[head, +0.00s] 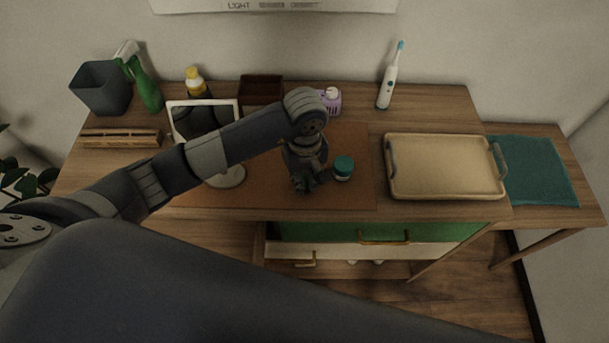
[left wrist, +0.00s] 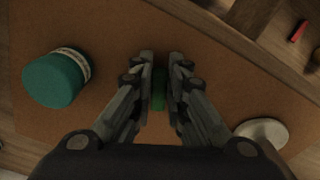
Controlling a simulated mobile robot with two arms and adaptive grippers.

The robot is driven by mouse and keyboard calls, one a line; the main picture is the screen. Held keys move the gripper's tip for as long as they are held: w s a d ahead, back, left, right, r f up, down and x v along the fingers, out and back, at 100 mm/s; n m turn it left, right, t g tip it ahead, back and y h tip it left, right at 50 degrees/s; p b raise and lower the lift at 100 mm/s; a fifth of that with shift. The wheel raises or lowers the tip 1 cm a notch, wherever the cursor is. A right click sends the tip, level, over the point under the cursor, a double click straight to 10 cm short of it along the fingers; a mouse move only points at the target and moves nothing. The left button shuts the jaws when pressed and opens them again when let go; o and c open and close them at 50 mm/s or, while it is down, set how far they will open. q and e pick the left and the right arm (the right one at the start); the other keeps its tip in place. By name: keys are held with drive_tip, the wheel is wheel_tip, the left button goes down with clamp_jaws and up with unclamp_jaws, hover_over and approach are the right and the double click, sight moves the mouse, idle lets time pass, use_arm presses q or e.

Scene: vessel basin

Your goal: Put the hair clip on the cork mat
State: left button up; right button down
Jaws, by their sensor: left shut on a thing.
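The brown cork mat (head: 348,196) lies on the wooden dresser top, under my left gripper (head: 307,185). It also fills much of the left wrist view (left wrist: 110,35). My left gripper, pointing down over the mat, is shut on a small green thing, apparently the hair clip (left wrist: 159,90), seen between the fingers in the left wrist view. The fingers hide most of it, and I cannot tell whether it touches the mat. In the head view it is hidden by the gripper. My right gripper is not in view.
A teal jar (head: 343,168) stands on the mat close to the right of my left gripper. A mirror (head: 231,179) stands to its left. A beige tray (head: 446,168) is at right; a toothbrush (head: 388,80), spray bottle (head: 146,86) and purple bottle (head: 333,103) stand behind.

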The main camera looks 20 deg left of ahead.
use_arm(q)
drive_tip(key=shift+f, duration=0.1)
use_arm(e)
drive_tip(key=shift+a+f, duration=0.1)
use_arm(q)
drive_tip(key=shift+f+b, duration=0.1)
drive_tip(key=shift+b, duration=0.25)
drive_tip(key=o, duration=0.7)
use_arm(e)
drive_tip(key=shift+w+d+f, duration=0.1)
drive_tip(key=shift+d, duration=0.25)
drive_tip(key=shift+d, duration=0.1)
